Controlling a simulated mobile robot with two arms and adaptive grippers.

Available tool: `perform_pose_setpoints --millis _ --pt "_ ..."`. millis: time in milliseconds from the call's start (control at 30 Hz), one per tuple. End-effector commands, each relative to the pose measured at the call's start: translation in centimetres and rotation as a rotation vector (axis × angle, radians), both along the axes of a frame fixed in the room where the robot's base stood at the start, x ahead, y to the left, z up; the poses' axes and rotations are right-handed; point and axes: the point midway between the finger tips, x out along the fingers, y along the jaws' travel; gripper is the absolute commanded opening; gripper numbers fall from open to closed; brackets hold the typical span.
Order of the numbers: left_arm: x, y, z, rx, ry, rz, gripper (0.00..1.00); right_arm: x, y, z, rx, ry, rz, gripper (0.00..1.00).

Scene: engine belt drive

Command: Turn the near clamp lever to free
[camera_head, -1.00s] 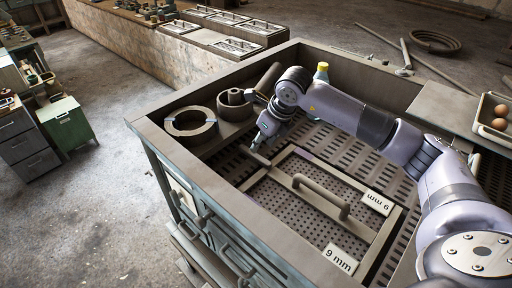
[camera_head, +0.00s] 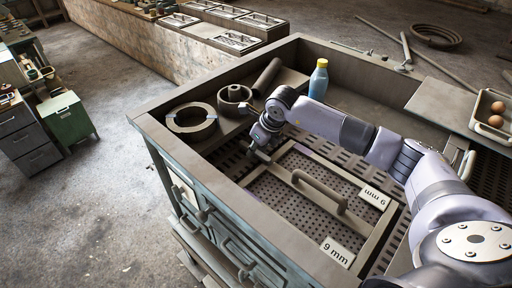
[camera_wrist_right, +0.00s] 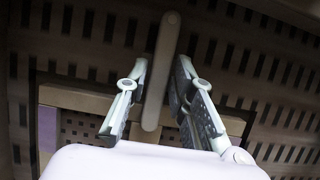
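The near clamp lever (camera_wrist_right: 162,70) is a narrow grey-brown bar with rounded ends, seen lengthwise in the right wrist view. My right gripper (camera_wrist_right: 158,88) is open, with one finger on each side of the bar and visible gaps to both. How deep the bar sits between the fingers is unclear. In the head view my right gripper (camera_head: 256,153) points down at the left corner of the framed screen (camera_head: 285,215), and it largely hides the lever there. The screen has a bar handle (camera_head: 318,190) and 9 mm labels (camera_head: 337,252). My left gripper is out of view.
The raised bin wall (camera_head: 215,185) runs close to my gripper. A tray with eggs (camera_head: 490,125) is at right.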

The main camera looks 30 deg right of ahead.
Motion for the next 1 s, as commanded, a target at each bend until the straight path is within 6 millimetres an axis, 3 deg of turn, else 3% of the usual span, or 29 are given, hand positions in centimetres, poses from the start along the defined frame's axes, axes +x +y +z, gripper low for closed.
perform_pose_setpoints --millis 300,667,1000 --pt "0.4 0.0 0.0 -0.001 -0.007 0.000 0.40 0.0 0.0 0.1 0.000 0.000 0.000 0.00" --pt "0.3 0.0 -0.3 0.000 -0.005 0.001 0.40 0.0 -0.1 0.0 0.000 -0.001 0.012 0.00" --pt "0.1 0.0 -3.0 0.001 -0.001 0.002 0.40 0.2 -0.3 -0.4 -0.001 -0.004 0.173 0.00"
